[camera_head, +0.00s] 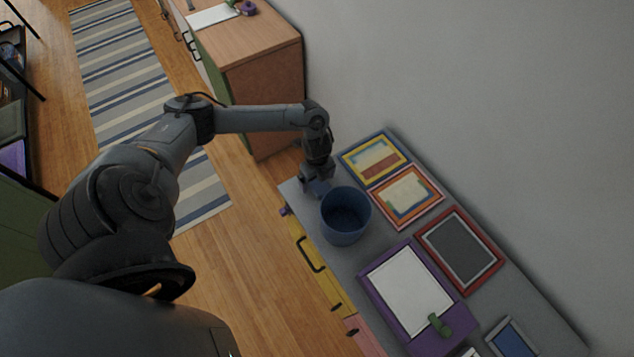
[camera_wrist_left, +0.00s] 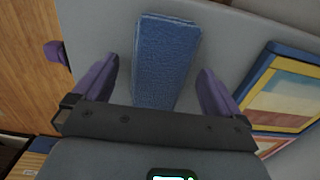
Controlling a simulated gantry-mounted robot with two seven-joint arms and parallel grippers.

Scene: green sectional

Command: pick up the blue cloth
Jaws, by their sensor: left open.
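The blue cloth (camera_wrist_left: 166,60) lies folded into a long rectangle on the grey top of a cabinet. In the left wrist view it sits between the two purple fingers of my left gripper (camera_wrist_left: 157,85), which is open. The fingers stand apart on either side of the cloth. In the head view my left gripper (camera_head: 318,188) is over the far left end of the cabinet top, and only a small bit of the cloth shows below it. My right gripper is in neither view.
A blue bin (camera_head: 345,226) stands close beside the gripper. Picture frames (camera_head: 460,250) and a purple drawing board (camera_head: 375,291) lie along the grey top (camera_head: 382,237). A wall runs behind. A wooden cabinet (camera_head: 265,75) stands beyond.

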